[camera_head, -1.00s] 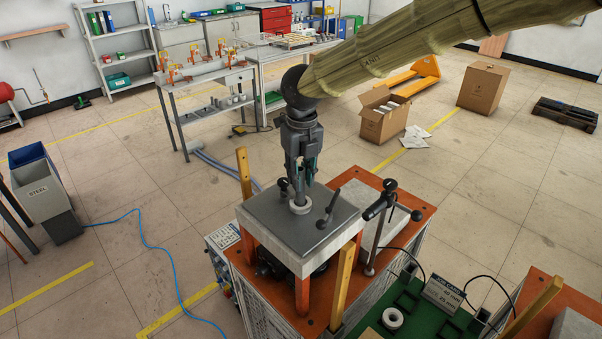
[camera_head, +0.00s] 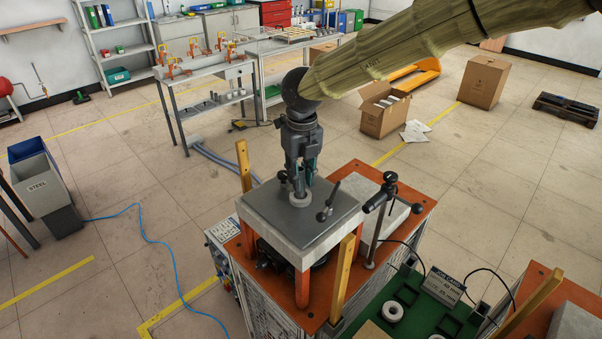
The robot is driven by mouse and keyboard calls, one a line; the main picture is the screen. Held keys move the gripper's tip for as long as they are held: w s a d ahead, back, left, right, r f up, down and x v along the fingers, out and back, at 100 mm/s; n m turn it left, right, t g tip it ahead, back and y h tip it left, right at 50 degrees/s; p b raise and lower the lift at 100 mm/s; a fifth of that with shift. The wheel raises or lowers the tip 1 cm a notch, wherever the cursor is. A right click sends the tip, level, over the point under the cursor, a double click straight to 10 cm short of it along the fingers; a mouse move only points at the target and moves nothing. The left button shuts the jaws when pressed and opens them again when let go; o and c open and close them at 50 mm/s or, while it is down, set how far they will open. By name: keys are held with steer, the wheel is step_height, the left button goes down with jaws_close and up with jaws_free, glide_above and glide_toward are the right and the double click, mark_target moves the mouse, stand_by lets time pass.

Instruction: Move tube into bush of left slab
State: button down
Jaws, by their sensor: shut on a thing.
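The left slab (camera_head: 265,213) is a flat grey plate on orange legs, with a pale round bush (camera_head: 300,200) on its top. My gripper (camera_head: 300,185) points straight down over the bush, its fingertips just above or at the bush's rim. It is shut on the tube (camera_head: 299,188), of which only a small grey part shows between the fingers. The tube stands about upright and in line with the bush. The fingers hide its lower end, so I cannot tell how deep it sits.
A black clamp handle (camera_head: 327,205) stands on the slab's right side, and a black-headed post (camera_head: 379,205) stands beside the slab. Wooden posts (camera_head: 342,277) rise at the corners. A green bench top (camera_head: 415,318) with a loose ring (camera_head: 393,311) lies at lower right.

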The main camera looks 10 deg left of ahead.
steer(key=shift+f, duration=0.25)
steer(key=c, duration=1.2)
jaws_free()
steer(key=r, duration=1.2)
steer(key=shift+s+d, duration=0.25)
steer(key=shift+s, duration=0.05)
steer(key=shift+d, duration=0.1)
